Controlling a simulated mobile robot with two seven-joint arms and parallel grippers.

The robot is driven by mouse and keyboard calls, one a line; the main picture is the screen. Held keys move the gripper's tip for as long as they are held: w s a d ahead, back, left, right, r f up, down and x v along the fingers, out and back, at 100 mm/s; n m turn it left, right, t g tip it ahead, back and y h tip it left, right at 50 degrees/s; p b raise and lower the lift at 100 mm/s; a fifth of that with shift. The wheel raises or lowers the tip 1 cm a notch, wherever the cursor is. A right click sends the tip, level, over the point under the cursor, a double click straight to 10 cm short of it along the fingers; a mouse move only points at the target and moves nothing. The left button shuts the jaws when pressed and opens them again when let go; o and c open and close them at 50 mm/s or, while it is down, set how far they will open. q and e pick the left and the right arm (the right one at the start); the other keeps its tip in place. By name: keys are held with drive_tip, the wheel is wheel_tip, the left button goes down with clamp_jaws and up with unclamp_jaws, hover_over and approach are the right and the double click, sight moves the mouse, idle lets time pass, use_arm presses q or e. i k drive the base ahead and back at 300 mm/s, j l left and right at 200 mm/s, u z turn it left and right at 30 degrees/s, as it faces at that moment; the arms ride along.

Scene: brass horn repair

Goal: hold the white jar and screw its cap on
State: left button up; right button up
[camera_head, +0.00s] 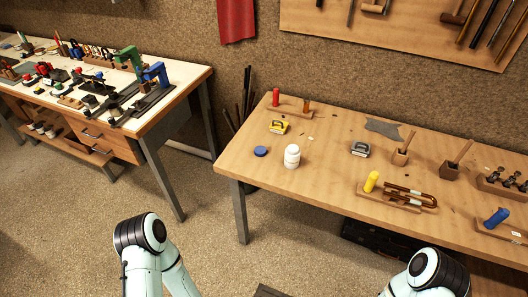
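The white jar (292,157) stands upright near the left end of the wooden workbench. A flat, round blue cap (261,151) lies on the bench just left of the jar, apart from it. The jar's top looks white, and its opening is too small to make out. Parts of my two arms show at the bottom of the view, at the lower left and lower right. Neither gripper is in view. Both arms are below and in front of the bench, away from the jar and cap.
A yellow-and-black item (278,127) and a wooden block with red and brown pegs (290,107) lie behind the jar. A grey tool (360,149) is to its right. Bench around the jar is mostly clear.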

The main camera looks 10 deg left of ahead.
sight(292, 156)
drive_tip(key=i+j+z, duration=0.6)
drive_tip(key=j+z, duration=0.3)
drive_tip(key=j, duration=0.2)
drive_tip(key=i, duration=0.05)
